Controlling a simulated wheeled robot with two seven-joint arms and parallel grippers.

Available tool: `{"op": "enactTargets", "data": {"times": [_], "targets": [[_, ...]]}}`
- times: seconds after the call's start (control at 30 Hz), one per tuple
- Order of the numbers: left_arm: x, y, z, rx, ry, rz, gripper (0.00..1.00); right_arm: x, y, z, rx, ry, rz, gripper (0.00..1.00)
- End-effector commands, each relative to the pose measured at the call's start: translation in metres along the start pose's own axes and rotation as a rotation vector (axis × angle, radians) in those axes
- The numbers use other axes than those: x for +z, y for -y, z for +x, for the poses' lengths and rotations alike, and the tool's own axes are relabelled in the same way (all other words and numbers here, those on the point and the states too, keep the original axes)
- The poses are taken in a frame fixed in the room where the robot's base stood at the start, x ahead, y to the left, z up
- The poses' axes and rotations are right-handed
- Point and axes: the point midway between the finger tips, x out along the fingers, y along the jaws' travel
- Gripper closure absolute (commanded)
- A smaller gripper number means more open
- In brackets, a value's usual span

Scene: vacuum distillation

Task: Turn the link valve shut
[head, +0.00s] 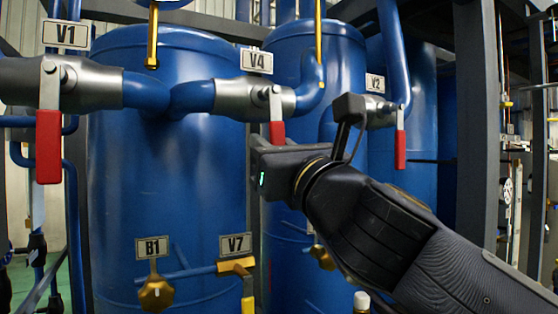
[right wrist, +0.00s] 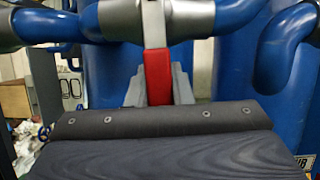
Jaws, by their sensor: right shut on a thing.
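The valve labelled V4 (head: 240,101) sits on the horizontal pipe between the two front blue tanks. Its lever hangs straight down, across the pipe, and ends in a red grip (head: 277,131). My right gripper (head: 268,146) reaches in from the lower right, and its body hides the lower part of the grip. In the right wrist view the red grip (right wrist: 158,70) stands between the fingers of my right gripper (right wrist: 159,92), which is shut on it. The lower end of the grip is hidden behind the gripper body. My left gripper is not in view.
Valve V1 (head: 95,84) at left and valve V2 (head: 378,112) at right have red handles hanging down. Lower down are the yellow knob B1 (head: 156,293) and the yellow valve V7 (head: 237,266). A grey post (head: 476,130) stands right of my arm.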

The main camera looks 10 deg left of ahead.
Motion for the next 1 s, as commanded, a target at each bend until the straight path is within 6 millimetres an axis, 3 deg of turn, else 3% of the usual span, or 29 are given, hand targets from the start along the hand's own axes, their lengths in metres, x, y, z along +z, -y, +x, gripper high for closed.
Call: {"op": "enactTargets", "data": {"times": [0.73, 0.77, 0.9, 1.0], "targets": [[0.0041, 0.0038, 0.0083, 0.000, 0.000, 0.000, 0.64, -0.0013, -0.0078, 0.0004, -0.029, -0.004, 0.083, 1.00], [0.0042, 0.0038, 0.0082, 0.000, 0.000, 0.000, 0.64, -0.0013, -0.0079, 0.0004, -0.029, -0.004, 0.084, 0.76], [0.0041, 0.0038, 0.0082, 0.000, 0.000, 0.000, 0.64, -0.0009, -0.0075, 0.0004, -0.029, -0.003, 0.081, 0.58], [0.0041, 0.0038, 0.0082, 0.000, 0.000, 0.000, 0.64, -0.0006, -0.0071, 0.0004, -0.030, -0.002, 0.079, 0.58]]}}
